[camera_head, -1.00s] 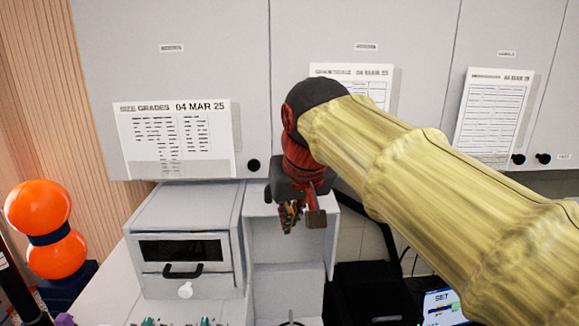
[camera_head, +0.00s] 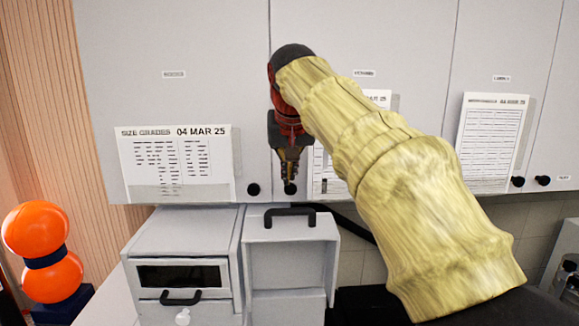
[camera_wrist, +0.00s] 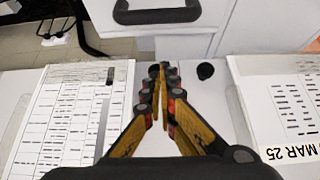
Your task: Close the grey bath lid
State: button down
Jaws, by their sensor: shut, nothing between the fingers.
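The grey bath lid (camera_head: 290,262) appears to stand raised, its panel facing me, with a black handle (camera_head: 290,211) at its top edge. My gripper (camera_head: 289,187) points down just above that handle in the head view, and its fingers are shut and empty. In the wrist view my fingertips (camera_wrist: 160,72) are together, and the handle (camera_wrist: 157,14) lies apart from them, near the top of the picture. Whether the lid is at its full opening I cannot tell, and the inside of the bath is hidden.
A grey oven-like box (camera_head: 180,262) with a dark window stands to the left of the lid. Grey wall cabinets (camera_head: 360,30) with black knobs and paper sheets are close behind my gripper. An orange double-ball object (camera_head: 40,250) stands at far left.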

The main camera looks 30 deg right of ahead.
aim_at(290, 221)
jog(key=x, duration=0.5)
jog(key=shift+f+p, duration=0.1)
jog(key=shift+p, duration=0.3)
jog(key=s, duration=0.2)
jog(key=s+a, duration=0.1)
jog(key=shift+s+a+f+p, duration=0.15)
jog(key=shift+f+p, duration=0.15)
jog(key=shift+f, duration=0.3)
jog(key=shift+s+a, duration=0.1)
